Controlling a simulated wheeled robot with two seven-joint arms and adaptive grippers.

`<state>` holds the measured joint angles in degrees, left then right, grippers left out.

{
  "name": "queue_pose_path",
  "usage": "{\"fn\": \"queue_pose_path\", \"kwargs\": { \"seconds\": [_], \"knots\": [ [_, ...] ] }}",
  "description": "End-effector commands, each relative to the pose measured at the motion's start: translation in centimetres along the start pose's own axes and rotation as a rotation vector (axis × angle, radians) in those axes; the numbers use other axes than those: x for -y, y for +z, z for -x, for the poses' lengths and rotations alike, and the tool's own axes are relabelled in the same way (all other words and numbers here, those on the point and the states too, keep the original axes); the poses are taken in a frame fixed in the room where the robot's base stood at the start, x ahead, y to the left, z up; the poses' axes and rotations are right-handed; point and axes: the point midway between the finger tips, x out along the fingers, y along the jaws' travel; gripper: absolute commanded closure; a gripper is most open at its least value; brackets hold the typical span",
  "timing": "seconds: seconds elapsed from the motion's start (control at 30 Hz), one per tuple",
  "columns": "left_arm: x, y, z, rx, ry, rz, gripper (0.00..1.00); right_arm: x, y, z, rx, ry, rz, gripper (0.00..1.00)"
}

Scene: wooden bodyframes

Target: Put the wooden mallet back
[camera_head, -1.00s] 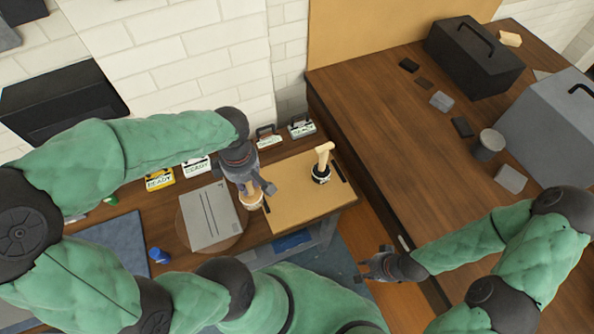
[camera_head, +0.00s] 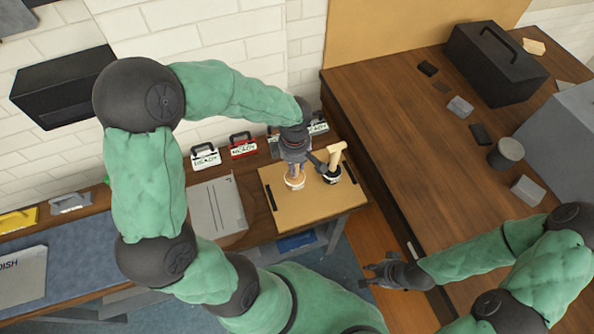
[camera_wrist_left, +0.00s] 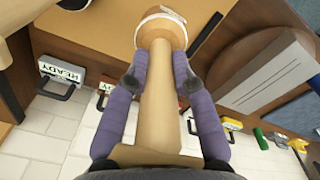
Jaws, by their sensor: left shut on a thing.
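My left gripper (camera_head: 305,164) is shut on a wooden mallet (camera_wrist_left: 157,98). In the left wrist view, the fingers (camera_wrist_left: 160,68) flank its pale handle. A wooden block is near the palm, and a round wooden part with a white band is at the far end. In the head view, that round part (camera_head: 294,183) shows over the tan board (camera_head: 300,216); I cannot tell whether it touches. Beside it, a second pale wooden tool (camera_head: 337,153) stands upright in a black round base (camera_head: 331,175). My right gripper (camera_head: 371,277) is open and empty, away from the board.
A grey panel (camera_head: 218,208) lies left of the board. Labelled cases, including a white one (camera_head: 206,158) and a red one (camera_head: 243,146), line the wall. The brown table (camera_head: 400,135) at right holds a black toolbox (camera_head: 495,65) and small blocks.

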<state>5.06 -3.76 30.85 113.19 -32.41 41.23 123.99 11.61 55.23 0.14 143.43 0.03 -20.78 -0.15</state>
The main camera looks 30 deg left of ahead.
Motion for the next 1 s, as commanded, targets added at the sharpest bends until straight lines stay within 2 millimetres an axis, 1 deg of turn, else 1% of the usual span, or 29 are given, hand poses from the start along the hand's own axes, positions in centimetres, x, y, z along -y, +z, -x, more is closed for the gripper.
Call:
{"fn": "queue_pose_path", "kwargs": {
  "seconds": [0.17, 0.23, 0.4, 0.43, 0.7, 0.87, 0.9, 0.97, 1.0],
  "knots": [
    [-0.5, 0.3, -0.7, 0.0, 0.0, 0.001, 1.0, 0.0, 0.0, -0.1, 0.0, 0.0, 0.0, 0.69],
    [-0.8, 0.6, -1.2, 0.0, -0.002, 0.0, 1.0, -0.1, 0.0, -0.2, 0.0, 0.0, 0.0, 0.69],
    [-0.6, 0.5, -3.7, 0.0, -0.003, 0.002, 1.0, -0.3, 0.0, -0.8, 0.0, 0.0, 0.0, 0.69],
    [-0.6, 0.5, -3.9, 0.0, -0.002, 0.001, 1.0, -0.3, 0.0, -0.8, 0.0, 0.0, 0.0, 0.69],
    [-0.6, 0.5, -4.0, 0.0, 0.001, 0.001, 1.0, -0.3, 0.0, -0.8, 0.0, 0.0, 0.0, 0.69],
    [-0.6, 0.5, -4.4, 0.0, 0.001, 0.001, 1.0, -0.4, -0.1, -1.2, 0.0, 0.0, 0.0, 0.69],
    [-0.6, 0.5, -4.4, 0.0, 0.0, 0.001, 0.72, -0.5, -0.1, -1.3, 0.0, 0.0, 0.0, 0.69],
    [-0.6, 0.5, -4.3, 0.0, 0.0, 0.001, 0.55, -0.4, -0.1, -1.2, 0.0, 0.0, 0.0, 0.69],
    [-0.6, 0.5, -4.3, 0.0, 0.0, 0.001, 0.51, -0.4, -0.1, -1.2, 0.0, 0.0, 0.0, 0.69]
  ]
}}
